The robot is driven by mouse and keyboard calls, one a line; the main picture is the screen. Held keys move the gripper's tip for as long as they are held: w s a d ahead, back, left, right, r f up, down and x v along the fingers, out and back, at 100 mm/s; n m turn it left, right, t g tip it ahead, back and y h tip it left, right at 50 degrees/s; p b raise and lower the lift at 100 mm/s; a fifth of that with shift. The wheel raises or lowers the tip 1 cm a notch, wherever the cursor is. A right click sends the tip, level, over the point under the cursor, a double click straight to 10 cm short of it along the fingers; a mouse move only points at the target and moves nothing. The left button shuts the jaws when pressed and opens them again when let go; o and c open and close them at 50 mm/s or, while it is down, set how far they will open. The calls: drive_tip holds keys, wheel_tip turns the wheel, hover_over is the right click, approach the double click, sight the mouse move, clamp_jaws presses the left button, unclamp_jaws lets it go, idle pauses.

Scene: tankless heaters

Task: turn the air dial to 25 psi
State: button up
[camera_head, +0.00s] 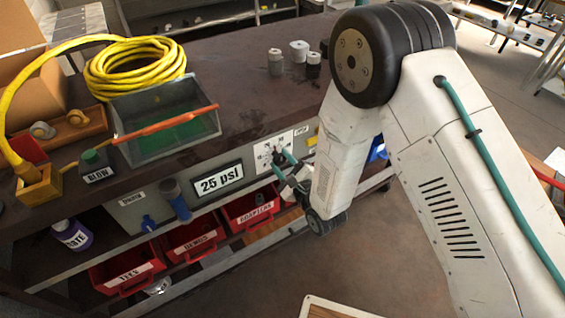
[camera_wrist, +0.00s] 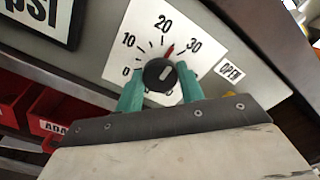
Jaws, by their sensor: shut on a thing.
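The air dial is a black round knob (camera_wrist: 158,76) on a white scale plate (camera_wrist: 143,30) marked 0, 10, 20 and 30. A red pointer (camera_wrist: 169,50) at the knob's upper edge lies between 20 and 30. My gripper (camera_wrist: 160,84) has its two teal fingers on either side of the knob and is shut on it. In the head view, the plate (camera_head: 268,158) shows on the bench front, with my gripper (camera_head: 284,166) against it and hiding part of it. A sign (camera_head: 218,183) left of the plate reads 25 psi.
An OPEN label (camera_wrist: 231,71) is right of the plate. Red bins (camera_head: 250,207) stand on the shelf below. A blue-grey cylinder (camera_head: 176,199) sticks out left of the sign. A yellow hose coil (camera_head: 135,68) and grey tray (camera_head: 165,118) stand on the bench top.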

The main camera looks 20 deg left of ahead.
drive_tip(key=shift+f, duration=0.1)
drive_tip(key=o, duration=1)
drive_tip(key=v, duration=0.8)
